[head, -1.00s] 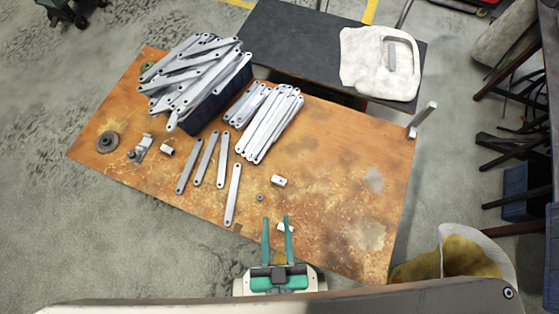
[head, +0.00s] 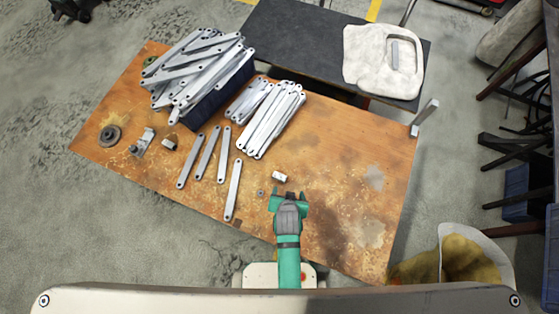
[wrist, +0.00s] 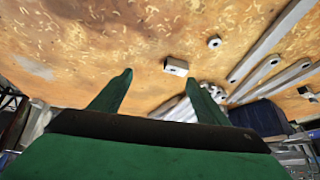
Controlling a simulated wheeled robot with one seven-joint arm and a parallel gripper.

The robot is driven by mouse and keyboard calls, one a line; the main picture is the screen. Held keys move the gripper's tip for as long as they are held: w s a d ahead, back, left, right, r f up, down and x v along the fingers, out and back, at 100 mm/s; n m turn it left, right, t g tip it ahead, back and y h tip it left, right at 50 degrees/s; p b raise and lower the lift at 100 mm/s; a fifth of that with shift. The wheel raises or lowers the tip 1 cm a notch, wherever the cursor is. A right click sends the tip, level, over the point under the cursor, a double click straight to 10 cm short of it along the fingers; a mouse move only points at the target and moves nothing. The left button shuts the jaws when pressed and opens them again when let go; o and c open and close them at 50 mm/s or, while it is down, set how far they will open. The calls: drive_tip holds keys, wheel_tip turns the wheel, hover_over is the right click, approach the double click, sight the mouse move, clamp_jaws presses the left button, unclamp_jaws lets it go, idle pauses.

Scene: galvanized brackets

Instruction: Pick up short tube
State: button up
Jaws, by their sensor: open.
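A short, pale metal tube (head: 279,177) lies on the rusty orange-brown tabletop, just beyond my gripper (head: 289,197). In the wrist view the short tube (wrist: 176,67) looks like a small block with a hole in its side, ahead of the space between my green fingertips (wrist: 159,78). My gripper is open and empty, and it does not appear to touch the tube. Another small tube-like piece (head: 170,144) lies farther left on the table. My arm hides part of the table's front area.
A small nut (head: 261,192) lies left of the tube. Flat galvanized bars (head: 233,190) lie farther left. A dark bin (head: 220,103) heaped with brackets and stacked bars (head: 270,125) stands behind. The tabletop (head: 335,190) to the right is mostly clear.

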sight(280, 176)
drive_tip(key=w+a+m+g, duration=0.1)
drive_tip(key=w+a+g, duration=0.15)
drive_tip(key=w, duration=0.25)
drive_tip(key=w+a+m+g, duration=0.1)
drive_tip(key=w+g, duration=0.3)
drive_tip(key=w, duration=0.1)
wheel_tip(280, 176, down, 5)
drive_tip(key=shift+w+a+r, duration=0.1)
drive_tip(key=shift+w+r, duration=0.05)
drive_tip(key=shift+f, duration=2.7)
drive_tip(key=c, duration=1.2)
